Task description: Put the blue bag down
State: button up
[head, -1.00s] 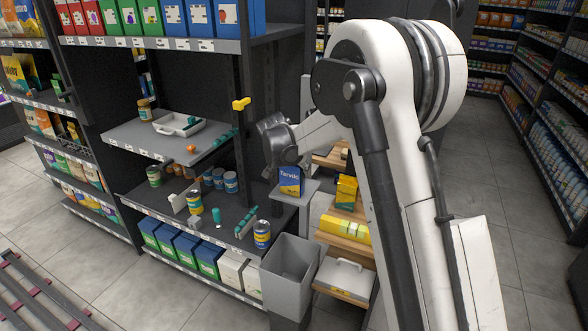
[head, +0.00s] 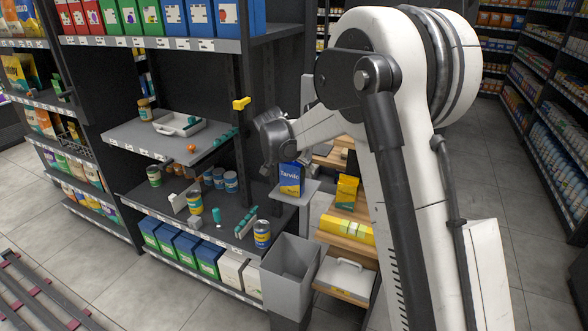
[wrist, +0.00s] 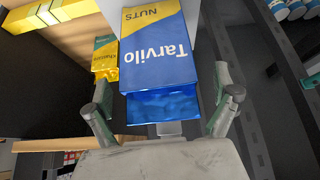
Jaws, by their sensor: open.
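The blue bag (head: 290,179), with a yellow band and the word "Tarvilo", stands upright on a small grey ledge (head: 309,190) right of the main shelves. In the wrist view the bag (wrist: 160,65) fills the middle, with its blue top end towards me. My gripper (wrist: 163,103) is open, one finger on each side of the bag's top end, with visible gaps between fingers and bag. In the head view my wrist is just above and left of the bag, and the fingers are hard to make out.
A grey bin (head: 290,270) stands below the ledge. Wooden shelves beside it hold a yellow-green bag (head: 346,192) and a yellow pack (head: 346,229). A dark shelf post and cans (head: 262,234) are close on the left. Open floor lies to the right.

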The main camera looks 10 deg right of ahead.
jog(key=v, duration=1)
jog(key=s+d+r+n, duration=0.25)
jog(key=s+r, duration=0.25)
jog(key=s, duration=0.5)
jog(key=s+d+f+n+t+y, duration=0.1)
jog(key=s+n+y, duration=0.1)
jog(key=s, duration=1.4)
jog(key=s+d+f+n+t+y, duration=0.1)
jog(key=s+f+n, duration=0.1)
jog(key=s, duration=1.3)
jog(key=shift+s+d+n+y, duration=0.15)
jog(key=shift+s+n+y, duration=0.25)
jog(key=shift+n, duration=0.05)
jog(key=shift+f+b, duration=0.25)
jog(key=shift+b, duration=0.1)
notch_tip(320, 180, down, 2)
jog(key=shift+f+b, duration=0.1)
jog(key=shift+b, duration=0.95)
